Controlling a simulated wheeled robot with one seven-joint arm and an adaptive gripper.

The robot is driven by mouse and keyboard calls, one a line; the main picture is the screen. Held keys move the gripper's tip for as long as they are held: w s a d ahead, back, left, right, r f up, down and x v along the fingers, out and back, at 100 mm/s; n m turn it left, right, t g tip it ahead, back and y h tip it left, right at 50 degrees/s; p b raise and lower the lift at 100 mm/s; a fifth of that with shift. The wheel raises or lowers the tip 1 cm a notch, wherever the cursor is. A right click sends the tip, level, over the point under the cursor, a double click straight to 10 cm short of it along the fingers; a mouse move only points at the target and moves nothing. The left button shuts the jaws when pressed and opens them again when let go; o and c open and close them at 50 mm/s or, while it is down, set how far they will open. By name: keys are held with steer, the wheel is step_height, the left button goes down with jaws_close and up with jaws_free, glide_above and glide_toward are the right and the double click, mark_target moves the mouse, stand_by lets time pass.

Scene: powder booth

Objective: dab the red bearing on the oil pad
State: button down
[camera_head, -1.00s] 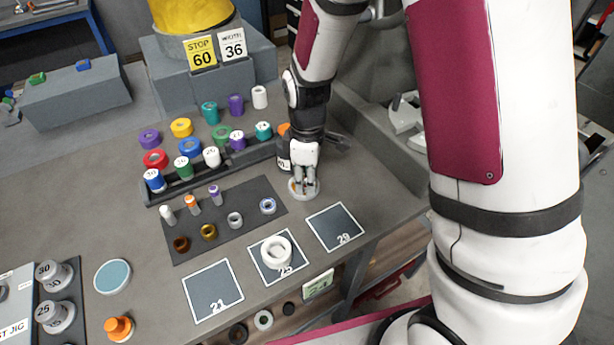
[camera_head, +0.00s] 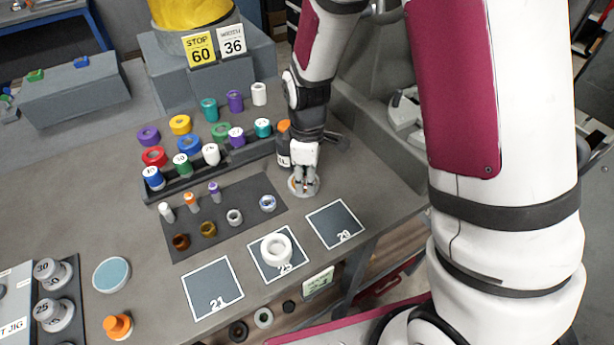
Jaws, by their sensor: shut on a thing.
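My gripper (camera_head: 303,183) points down over a small round pale dish (camera_head: 317,187), which I take for the oil pad, at the right of the bench. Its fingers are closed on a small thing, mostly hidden. A reddish bit shows between the fingertips, so this looks like the red bearing. I cannot tell whether it touches the pad. On the dark mat (camera_head: 252,187) sit a brown ring (camera_head: 181,242), a gold ring (camera_head: 208,229), a grey ring (camera_head: 234,217) and a blue-white ring (camera_head: 267,203).
A dark bottle with an orange cap (camera_head: 284,142) stands close behind my gripper. Coloured tape rolls (camera_head: 190,147) stand in and behind a rack at the back. A white ring (camera_head: 276,250) lies on the square marked 25. A teal disc (camera_head: 111,274) lies at the front left.

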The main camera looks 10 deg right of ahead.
stand_by(0.4)
step_height(320, 180, up, 7)
steer(key=p, duration=0.3)
stand_by(0.4)
stand_by(0.5)
